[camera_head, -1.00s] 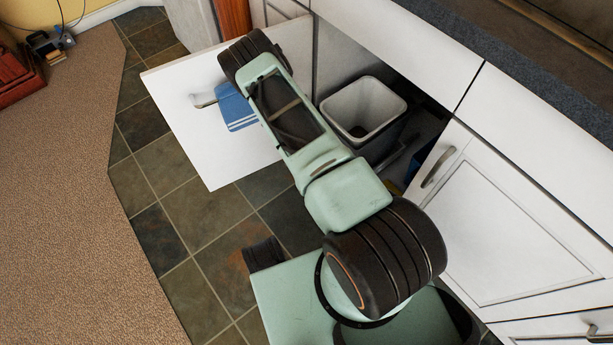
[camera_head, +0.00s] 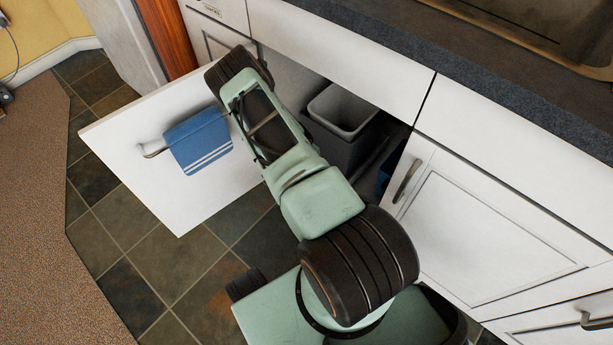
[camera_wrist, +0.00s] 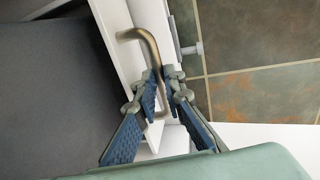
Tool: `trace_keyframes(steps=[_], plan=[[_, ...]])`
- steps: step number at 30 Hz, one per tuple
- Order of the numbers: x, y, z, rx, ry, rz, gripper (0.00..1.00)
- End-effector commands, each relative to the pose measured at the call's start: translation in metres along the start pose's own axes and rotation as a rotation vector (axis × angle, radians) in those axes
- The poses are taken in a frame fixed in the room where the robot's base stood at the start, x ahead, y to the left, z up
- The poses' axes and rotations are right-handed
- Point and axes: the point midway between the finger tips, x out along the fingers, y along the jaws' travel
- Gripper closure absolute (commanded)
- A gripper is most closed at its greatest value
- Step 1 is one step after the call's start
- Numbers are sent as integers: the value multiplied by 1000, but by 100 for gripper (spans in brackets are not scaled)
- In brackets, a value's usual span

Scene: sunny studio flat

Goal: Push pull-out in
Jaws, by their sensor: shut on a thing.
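Behind the panel a grey bin (camera_head: 342,112) sits in the open bay, partly under the counter. My arm crosses above the bay and hides the gripper in the head view. In the wrist view my gripper (camera_wrist: 162,76) has its blue-padded fingers shut on a bent metal handle (camera_wrist: 147,45).
A white cabinet door (camera_head: 490,235) with a metal handle (camera_head: 407,182) is right of the bay. A dark counter (camera_head: 480,45) runs above. Tiled floor (camera_head: 135,260) is clear left of my base, and brown carpet (camera_head: 45,280) lies farther left.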

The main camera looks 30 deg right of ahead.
Motion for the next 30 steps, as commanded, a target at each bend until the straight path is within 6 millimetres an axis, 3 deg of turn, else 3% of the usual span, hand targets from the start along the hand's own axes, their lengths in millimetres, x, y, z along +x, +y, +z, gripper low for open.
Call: trace_keyframes(steps=[7, 8, 12, 23, 30], plan=[[1, 8, 1, 0, -2, 16, 100], [1, 8, 1, 1, -2, 17, 87], [1, 7, 1, 1, -3, 16, 73], [-2, 5, 0, 1, 0, 10, 73], [-31, 4, -2, 1, 2, 10, 73]])
